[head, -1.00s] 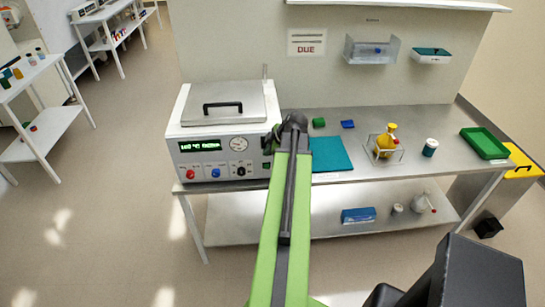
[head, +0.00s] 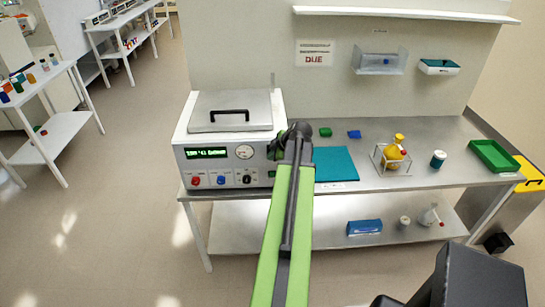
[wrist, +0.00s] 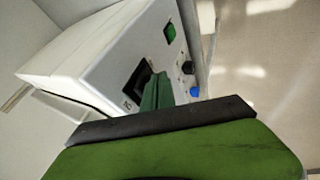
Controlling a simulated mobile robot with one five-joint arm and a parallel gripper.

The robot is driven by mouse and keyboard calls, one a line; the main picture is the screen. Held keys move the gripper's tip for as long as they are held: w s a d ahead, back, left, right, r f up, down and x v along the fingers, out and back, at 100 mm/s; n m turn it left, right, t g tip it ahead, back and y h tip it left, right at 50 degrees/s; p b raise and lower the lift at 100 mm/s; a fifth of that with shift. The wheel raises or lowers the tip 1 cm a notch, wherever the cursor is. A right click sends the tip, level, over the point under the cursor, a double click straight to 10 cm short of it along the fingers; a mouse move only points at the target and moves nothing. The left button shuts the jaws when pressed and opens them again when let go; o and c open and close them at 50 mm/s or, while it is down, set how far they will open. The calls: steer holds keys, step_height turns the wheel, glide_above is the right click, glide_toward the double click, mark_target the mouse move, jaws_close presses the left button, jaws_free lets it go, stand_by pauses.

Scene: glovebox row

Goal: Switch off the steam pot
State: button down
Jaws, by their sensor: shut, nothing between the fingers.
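The steam pot (head: 229,140) is a white box with a grey lid and black handle, standing at the bench's left end. Its front has a lit green display (head: 206,153), a round gauge (head: 244,152), and red, blue and black knobs. My gripper is at the pot's front right, mostly hidden behind my arm in the head view. In the wrist view, my shut, empty gripper (wrist: 155,90) points at a dark recessed square (wrist: 137,84) on the white panel. A green square (wrist: 169,33) and the blue knob (wrist: 195,92) show nearby. I cannot tell whether the fingertips touch the panel.
A teal mat (head: 335,165) lies right of the pot, with small green and blue blocks behind it. A yellow flask (head: 392,157) in a rack, a lidded jar (head: 438,160) and a green tray (head: 494,157) stand further right. The floor before the bench is clear.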

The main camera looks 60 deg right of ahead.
steer(key=shift+s+d+r+p, duration=0.15)
steer(key=shift+s+r+p, duration=0.05)
steer(key=shift+r+p, duration=0.6)
